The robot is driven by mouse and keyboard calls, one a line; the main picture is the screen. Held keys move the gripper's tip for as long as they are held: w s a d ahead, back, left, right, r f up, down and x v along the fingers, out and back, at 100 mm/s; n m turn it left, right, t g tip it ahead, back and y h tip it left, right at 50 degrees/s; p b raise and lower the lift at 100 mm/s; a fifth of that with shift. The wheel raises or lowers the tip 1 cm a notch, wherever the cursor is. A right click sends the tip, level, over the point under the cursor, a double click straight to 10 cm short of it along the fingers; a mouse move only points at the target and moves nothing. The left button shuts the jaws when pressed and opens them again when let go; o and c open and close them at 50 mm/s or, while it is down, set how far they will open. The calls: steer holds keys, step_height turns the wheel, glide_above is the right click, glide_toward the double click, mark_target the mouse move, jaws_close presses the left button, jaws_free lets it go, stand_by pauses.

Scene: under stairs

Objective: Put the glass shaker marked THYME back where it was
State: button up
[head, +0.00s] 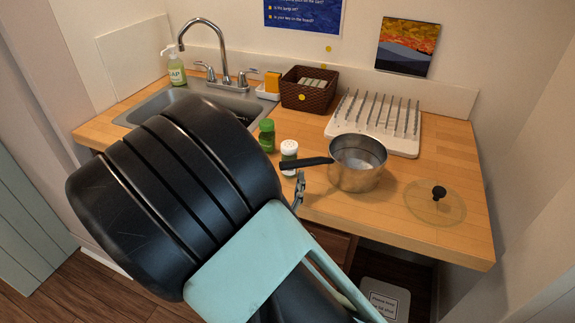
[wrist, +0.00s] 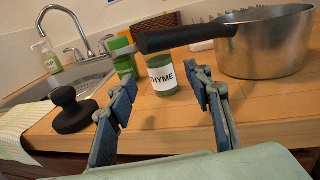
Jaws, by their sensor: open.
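The glass shaker marked THYME (wrist: 162,80) stands upright on the wooden counter, with a white label and green contents. In the wrist view the saucepan's black handle (wrist: 185,36) hides its top. In the head view its white cap (head: 289,146) shows, with the handle crossing in front of its lower part. My gripper (wrist: 161,96) is open and empty, pointed at the shaker from the counter's front side, with its fingers to either side of it in the picture. In the head view my arm hides most of the gripper (head: 299,188). I cannot tell whether the fingers touch anything.
A green shaker (head: 267,136) stands just behind left. The steel saucepan (head: 357,165) is close on the right, a glass lid (head: 436,203) beyond it. A black knobbed object (wrist: 73,112) is left of my fingers. Sink (head: 190,95), basket (head: 308,95) and drying rack (head: 374,125) stand behind.

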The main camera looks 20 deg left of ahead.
steer(key=shift+s+d, duration=0.15)
steer(key=shift+s, duration=1)
steer(key=shift+s+d, duration=0.15)
steer(key=shift+s, duration=0.95)
